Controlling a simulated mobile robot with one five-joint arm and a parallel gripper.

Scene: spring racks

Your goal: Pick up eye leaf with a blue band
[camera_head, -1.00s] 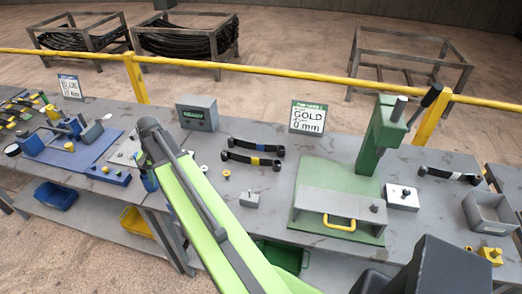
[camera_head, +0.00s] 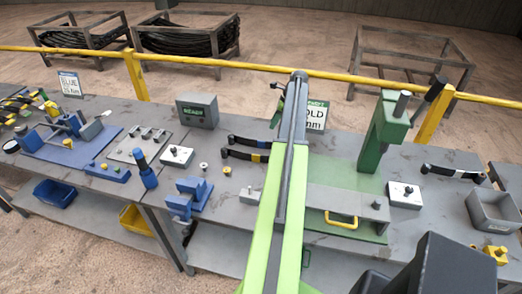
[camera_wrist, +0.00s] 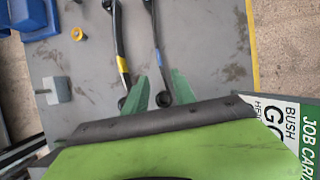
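The eye leaf with a blue band (camera_head: 243,141) is a dark strip with eyes at its ends, lying flat on the grey bench. In the wrist view the blue-banded leaf (camera_wrist: 156,35) runs down between my fingers. A similar leaf with a yellow band (camera_head: 238,154) lies beside it, nearer to me; it is left of it in the wrist view (camera_wrist: 119,40). My gripper (camera_wrist: 159,88) is open and empty, its green fingers either side of the blue-banded leaf near one end eye. In the head view my gripper (camera_head: 278,112) is partly hidden by my arm.
A green press (camera_head: 383,135) with a base plate stands to the right. The job card (camera_head: 315,115) and a grey box (camera_head: 197,111) stand behind. A small grey block (camera_head: 249,196) and yellow bush (camera_head: 227,171) lie in front. Another dark leaf (camera_head: 450,172) lies far right.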

